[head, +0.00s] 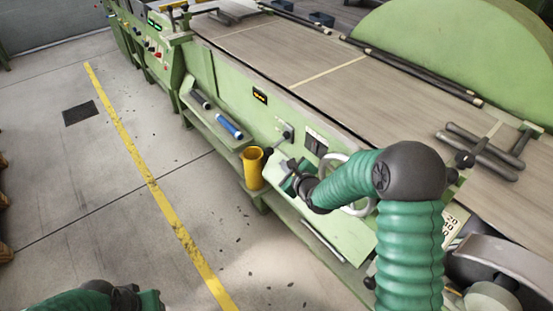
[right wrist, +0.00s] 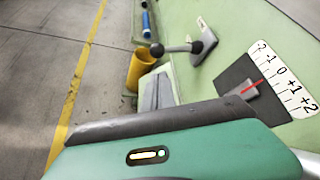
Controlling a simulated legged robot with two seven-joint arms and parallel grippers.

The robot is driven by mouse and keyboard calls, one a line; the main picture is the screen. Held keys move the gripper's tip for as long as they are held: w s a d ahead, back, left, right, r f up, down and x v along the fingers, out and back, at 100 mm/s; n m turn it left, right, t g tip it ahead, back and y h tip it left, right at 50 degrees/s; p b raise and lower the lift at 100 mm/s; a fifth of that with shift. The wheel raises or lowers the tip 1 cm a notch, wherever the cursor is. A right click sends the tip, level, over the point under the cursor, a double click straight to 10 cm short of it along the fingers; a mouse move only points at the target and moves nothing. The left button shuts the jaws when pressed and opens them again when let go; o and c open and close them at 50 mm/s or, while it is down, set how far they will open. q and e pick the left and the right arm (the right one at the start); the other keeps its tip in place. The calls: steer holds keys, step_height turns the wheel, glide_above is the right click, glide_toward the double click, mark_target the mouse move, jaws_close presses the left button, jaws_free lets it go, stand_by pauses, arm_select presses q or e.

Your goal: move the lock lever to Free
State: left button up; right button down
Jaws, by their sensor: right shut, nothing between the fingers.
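The lock lever (head: 277,142) is on the green front panel of the machine, a bar with a black ball knob pointing left from its pivot. In the right wrist view the lever (right wrist: 182,48) shows above my gripper, in front of a grey plate. My right gripper (head: 286,172) is shut and empty, just below and right of the knob, apparently apart from it. Its fingers (right wrist: 157,90) point toward the panel below the lever. My left gripper (head: 150,298) is at the bottom left edge, far from the lever; its jaws are unclear. No Free marking is readable.
A yellow cup (head: 253,168) stands on the shelf just left of the lever. A blue cylinder (head: 229,126) and a dark one (head: 200,99) lie farther along the shelf. A handwheel (head: 338,172) is partly behind my right arm. A scale (right wrist: 285,78) is right of the lever.

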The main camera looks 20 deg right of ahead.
mark_target(277, 144)
steer(key=b+x, duration=0.2)
steer(key=x, duration=0.6)
steer(key=shift+w+f, duration=0.25)
steer(key=shift+w, duration=0.1)
